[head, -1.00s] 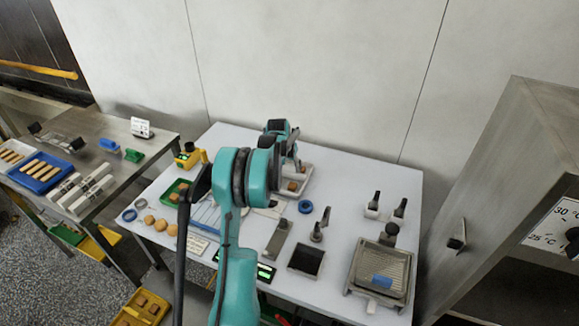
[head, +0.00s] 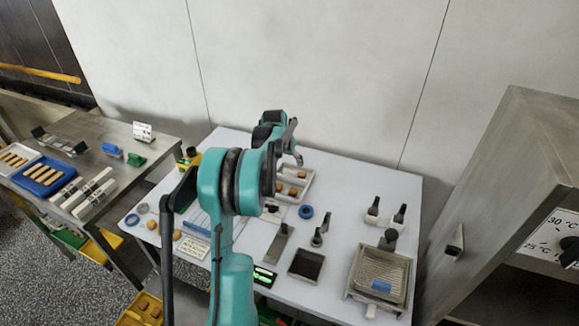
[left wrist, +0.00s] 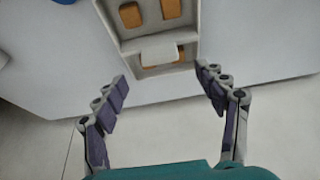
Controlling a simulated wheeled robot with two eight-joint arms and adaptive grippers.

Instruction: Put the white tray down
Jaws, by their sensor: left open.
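The white tray (head: 309,184) rests on the pale table near its back edge, behind my left arm, with brown pieces in it. In the left wrist view the tray (left wrist: 126,44) is at the top, with a pale tab at its near end. My left gripper (head: 291,154) is at the tray's far end in the head view. In the left wrist view its fingers (left wrist: 163,78) are spread wide, with nothing between the tips, just short of the tray's tabbed end. My left arm hides part of the tray in the head view. My right gripper is not in view.
A blue ring (head: 306,212) lies just in front of the tray. A dark square pan (head: 306,264), small handled tools and a ridged metal tray (head: 381,268) stand to the right. A steel side table (head: 110,165) is at the left. The table right of the white tray is clear.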

